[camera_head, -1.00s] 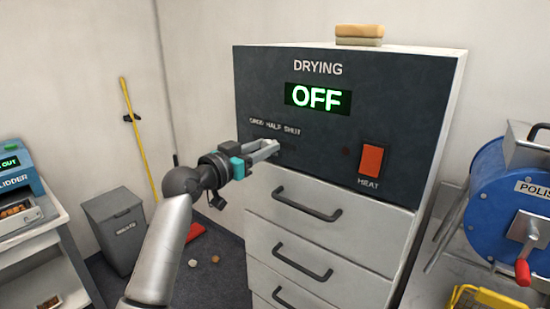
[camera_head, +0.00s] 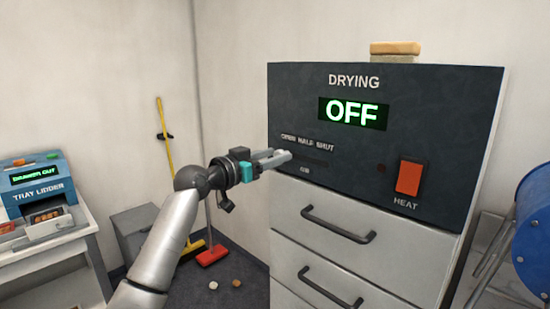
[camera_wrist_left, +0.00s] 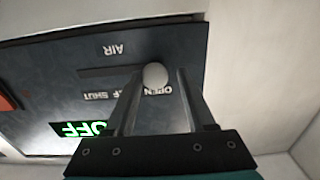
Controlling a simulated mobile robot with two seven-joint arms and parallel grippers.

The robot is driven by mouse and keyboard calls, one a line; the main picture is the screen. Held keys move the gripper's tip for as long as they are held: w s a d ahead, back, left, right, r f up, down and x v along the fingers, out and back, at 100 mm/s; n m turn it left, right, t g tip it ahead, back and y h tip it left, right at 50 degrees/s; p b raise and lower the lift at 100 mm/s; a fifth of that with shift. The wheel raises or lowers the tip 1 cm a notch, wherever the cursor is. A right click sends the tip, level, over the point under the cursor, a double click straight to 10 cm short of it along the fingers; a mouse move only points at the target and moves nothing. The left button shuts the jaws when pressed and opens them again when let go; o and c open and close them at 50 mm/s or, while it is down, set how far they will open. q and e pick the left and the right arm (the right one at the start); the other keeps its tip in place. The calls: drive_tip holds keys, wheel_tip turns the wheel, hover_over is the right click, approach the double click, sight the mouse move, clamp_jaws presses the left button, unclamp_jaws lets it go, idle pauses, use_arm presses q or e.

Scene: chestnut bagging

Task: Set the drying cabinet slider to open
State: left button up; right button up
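The drying cabinet (camera_head: 450,110) has a dark front panel with a lit OFF display (camera_head: 352,112). Its slider slot (camera_head: 318,162) lies under the words OPEN, HALF, SHUT and above AIR. In the left wrist view the panel is upside down. The round pale slider knob (camera_wrist_left: 155,76) is at the slot's OPEN end, beside the word OPEN. My left gripper (camera_head: 284,156) is at the panel's left side. In the wrist view its fingers (camera_wrist_left: 159,78) stand apart on either side of the knob, with gaps visible. My right gripper is not in view.
A red HEAT switch (camera_head: 410,177) is right of the slot. Drawers with dark handles (camera_head: 338,225) are below. A blue drum (camera_head: 530,235) is at right.

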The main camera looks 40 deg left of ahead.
use_arm(q)
drive_tip(key=shift+o, duration=0.8)
drive_tip(key=shift+d, duration=0.1)
drive_tip(key=shift+s, duration=0.15)
drive_tip(key=s+a+b, duration=0.1)
drive_tip(key=s+b, duration=0.1)
drive_tip(key=s, duration=1.3)
drive_tip(key=shift+b, duration=0.4)
drive_tip(key=shift+a, duration=0.1)
